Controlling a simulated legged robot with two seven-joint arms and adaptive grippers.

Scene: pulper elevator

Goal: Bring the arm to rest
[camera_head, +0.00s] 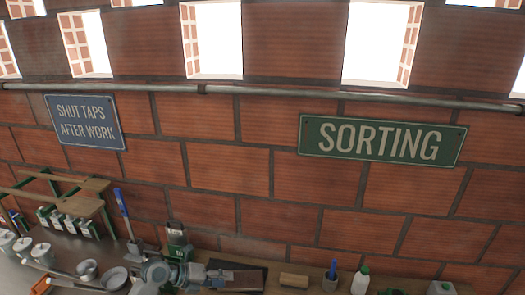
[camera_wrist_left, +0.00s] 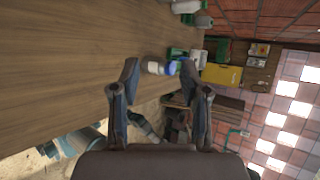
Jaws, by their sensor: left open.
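My left gripper (camera_head: 226,275) shows at the lower edge of the head view, over the workbench and in front of the brick wall. In the left wrist view my left gripper (camera_wrist_left: 159,72) has its two dark fingers spread apart, with nothing held between them. A small white and blue item (camera_wrist_left: 157,68) appears between the fingertips but lies beyond them on the bench. My right gripper is in neither view.
The wooden bench (camera_wrist_left: 60,60) has a broad bare stretch. Near the arm stand metal pots (camera_head: 88,270), a wooden rack (camera_head: 75,205), a wooden block (camera_head: 294,281), a blue-topped holder (camera_head: 331,275) and a green-capped bottle (camera_head: 361,280). A brick wall (camera_head: 230,170) rises behind.

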